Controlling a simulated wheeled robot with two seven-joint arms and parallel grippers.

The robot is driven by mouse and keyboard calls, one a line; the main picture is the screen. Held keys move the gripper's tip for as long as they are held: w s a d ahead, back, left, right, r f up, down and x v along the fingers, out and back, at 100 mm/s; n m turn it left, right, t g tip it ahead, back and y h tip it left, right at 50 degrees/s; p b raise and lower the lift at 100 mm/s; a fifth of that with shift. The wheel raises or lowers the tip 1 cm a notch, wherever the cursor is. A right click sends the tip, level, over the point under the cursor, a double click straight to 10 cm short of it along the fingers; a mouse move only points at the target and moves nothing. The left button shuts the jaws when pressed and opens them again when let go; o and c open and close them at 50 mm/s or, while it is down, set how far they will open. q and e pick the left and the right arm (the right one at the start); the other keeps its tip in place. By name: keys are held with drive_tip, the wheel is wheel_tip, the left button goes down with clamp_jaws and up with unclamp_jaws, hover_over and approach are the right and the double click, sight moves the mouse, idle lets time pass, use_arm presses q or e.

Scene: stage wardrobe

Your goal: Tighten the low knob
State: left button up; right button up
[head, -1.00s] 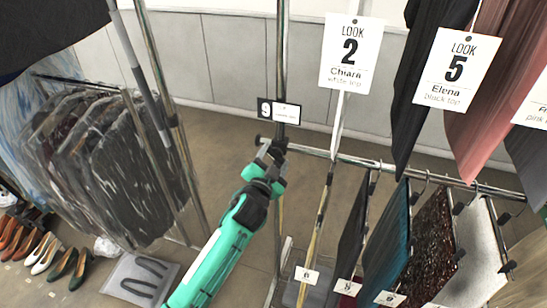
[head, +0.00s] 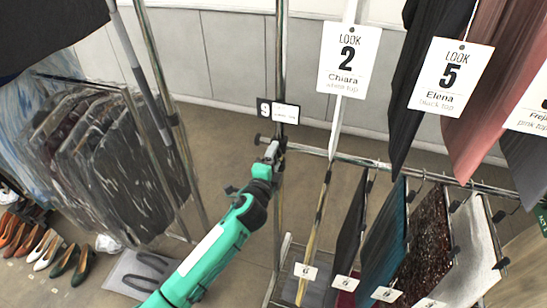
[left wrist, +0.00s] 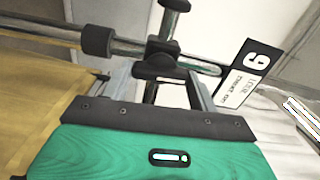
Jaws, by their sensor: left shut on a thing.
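The low knob (left wrist: 155,67) is a round black knob at the joint of the lower rail and the chrome upright. It shows in the left wrist view between the two fingers. In the head view the gripper hides most of it. My left gripper (head: 271,150) is shut on the knob, reaching up from below; in the left wrist view its fingers (left wrist: 158,86) stand on either side of it. The lower rail (head: 385,165) runs right from the joint, and its dark end cap (head: 258,139) sticks out left of the upright (head: 281,65). My right gripper is not in view.
A black-and-white number 9 tag (head: 278,111) hangs just above the joint. Garments (head: 385,245) with small tags hang from the lower rail at right. LOOK 2 (head: 349,58) and LOOK 5 (head: 451,77) cards hang above. Another clothes rack (head: 110,160) and shoes (head: 45,250) stand at left.

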use_arm(q)
drive_tip(key=shift+m, duration=0.5)
drive_tip(key=o, duration=1)
drive_tip(key=b+v, duration=0.3)
drive_tip(key=v, duration=1.1)
drive_tip(key=shift+w, duration=0.1)
